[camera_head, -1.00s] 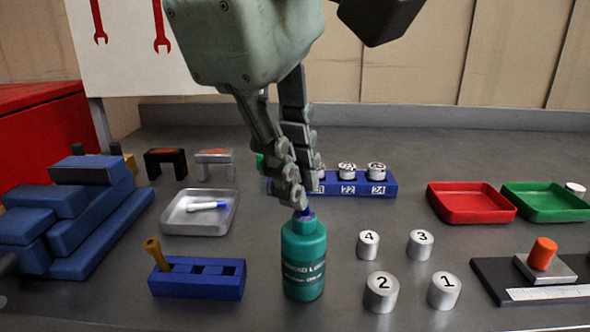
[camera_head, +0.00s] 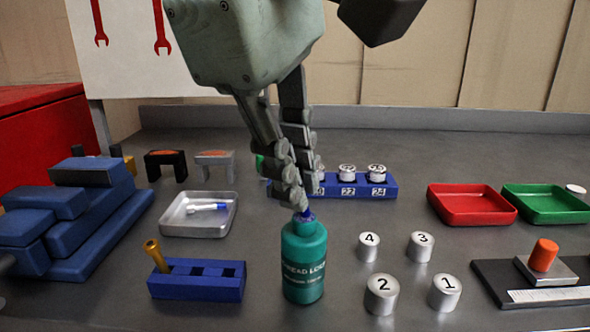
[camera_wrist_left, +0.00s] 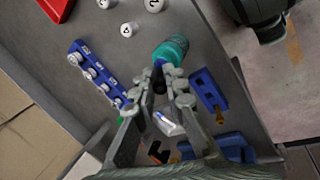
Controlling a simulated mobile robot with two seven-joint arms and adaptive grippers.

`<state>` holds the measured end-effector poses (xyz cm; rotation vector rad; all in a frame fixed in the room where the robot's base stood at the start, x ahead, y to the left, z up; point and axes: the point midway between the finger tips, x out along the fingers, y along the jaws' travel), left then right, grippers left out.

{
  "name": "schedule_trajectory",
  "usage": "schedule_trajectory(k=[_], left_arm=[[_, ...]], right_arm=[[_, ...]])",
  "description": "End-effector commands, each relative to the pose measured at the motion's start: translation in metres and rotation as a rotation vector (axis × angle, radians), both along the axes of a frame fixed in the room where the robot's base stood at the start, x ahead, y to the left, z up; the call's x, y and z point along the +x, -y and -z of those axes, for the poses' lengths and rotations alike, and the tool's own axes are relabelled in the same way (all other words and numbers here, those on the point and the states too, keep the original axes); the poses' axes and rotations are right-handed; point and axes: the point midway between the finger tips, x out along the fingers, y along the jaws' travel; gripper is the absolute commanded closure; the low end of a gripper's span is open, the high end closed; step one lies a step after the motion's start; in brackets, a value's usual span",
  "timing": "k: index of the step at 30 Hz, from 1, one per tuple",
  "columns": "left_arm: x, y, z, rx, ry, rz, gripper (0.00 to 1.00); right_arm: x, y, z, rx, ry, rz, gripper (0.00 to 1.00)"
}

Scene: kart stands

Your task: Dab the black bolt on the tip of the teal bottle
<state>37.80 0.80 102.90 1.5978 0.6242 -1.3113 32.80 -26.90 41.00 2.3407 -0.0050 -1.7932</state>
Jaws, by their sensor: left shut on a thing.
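The teal bottle (camera_head: 304,262) stands upright at the front middle of the bench, with a blue-purple tip (camera_head: 304,215). My left gripper (camera_head: 297,200) points down right above the tip. It is shut on the black bolt (camera_wrist_left: 159,80), which shows as a dark piece between the fingertips in the wrist view, beside the bottle's top (camera_wrist_left: 162,58). In the head view the fingers hide the bolt, and I cannot tell whether it touches the tip. My right gripper is not in view.
A blue rack (camera_head: 197,286) with a gold bolt (camera_head: 155,254) stands left of the bottle. Numbered silver weights (camera_head: 381,292) stand to its right. Behind are a metal tray (camera_head: 172,222) with a marker and a blue block (camera_head: 391,190). Red (camera_head: 472,218) and green trays (camera_head: 545,215) lie far right.

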Motion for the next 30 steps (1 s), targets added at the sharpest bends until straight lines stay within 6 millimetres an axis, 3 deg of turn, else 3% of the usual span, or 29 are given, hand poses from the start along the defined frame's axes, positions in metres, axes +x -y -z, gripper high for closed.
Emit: schedule_trajectory(k=[24,30], left_arm=[[0.0,0.0,-0.064,0.0,0.0,0.0,1.0],[0.0,0.0,-0.07,0.0,0.0,0.0,1.0]], right_arm=[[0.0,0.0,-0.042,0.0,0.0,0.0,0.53],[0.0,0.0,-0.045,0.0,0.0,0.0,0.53]])
